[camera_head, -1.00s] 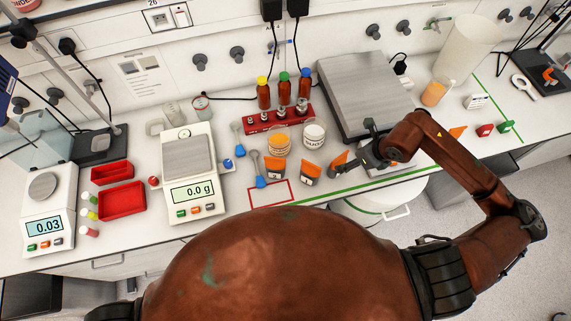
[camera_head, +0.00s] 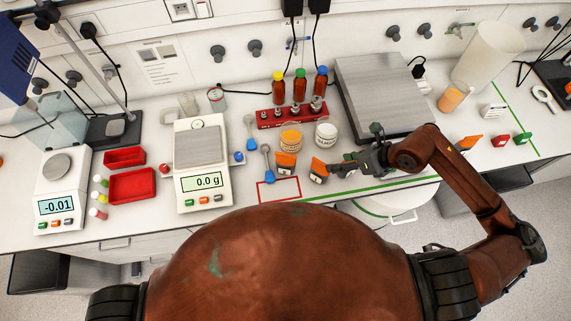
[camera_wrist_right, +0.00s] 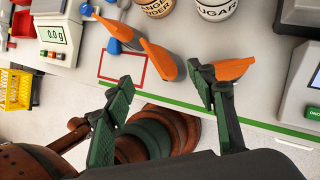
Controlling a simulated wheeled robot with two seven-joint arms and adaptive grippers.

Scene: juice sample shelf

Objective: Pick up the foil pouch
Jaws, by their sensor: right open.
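Orange-topped pouches with dark, labelled fronts stand at the bench's front: one on the left (camera_head: 286,165) and one right of it (camera_head: 318,171). I cannot tell from its surface which is foil. In the right wrist view, orange pouches (camera_wrist_right: 160,58) show just beyond the gap between the fingers. Another orange piece (camera_wrist_right: 235,68) shows beside the right-hand finger. My right gripper (camera_head: 336,168) is close to the right side of the second pouch in the head view. It is open and empty, as the right wrist view also shows (camera_wrist_right: 163,78). My left gripper is out of view.
An orange-lidded jar (camera_head: 291,140), a white jar (camera_head: 326,134) and a red bottle rack (camera_head: 290,117) stand behind the pouches. A steel-topped box (camera_head: 380,95) is behind my right gripper. A balance (camera_head: 203,180) stands left. A red-outlined area (camera_head: 279,190) is empty.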

